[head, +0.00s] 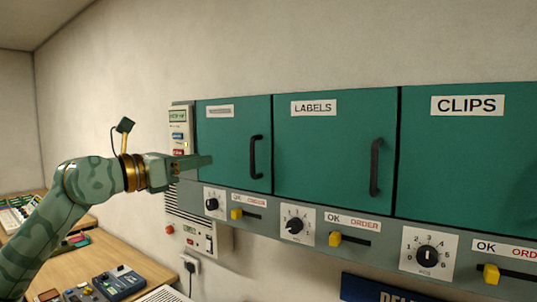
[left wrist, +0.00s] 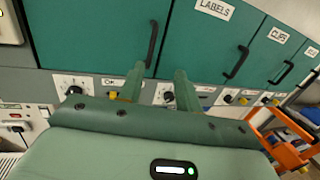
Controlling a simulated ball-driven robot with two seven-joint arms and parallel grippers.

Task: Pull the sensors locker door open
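The leftmost green locker door (head: 228,150) is shut; its label (head: 219,111) is too small to read, but the doors to its right read LABELS and CLIPS. Its black upright bar handle (head: 255,157) is near its right edge. My left gripper (head: 205,162) is in front of this door's lower left part, left of the handle and apart from it. In the left wrist view the gripper (left wrist: 160,72) has its two fingers spread with nothing between them, and the handle (left wrist: 152,45) appears beyond the fingertips. My right gripper is not in view.
The LABELS door (head: 330,150) and CLIPS door (head: 465,160) are shut. Below runs a strip with dials (head: 297,225) and yellow sliders (head: 335,239). A wooden bench (head: 110,265) with devices stands lower left. An orange cart (left wrist: 285,150) shows at right in the wrist view.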

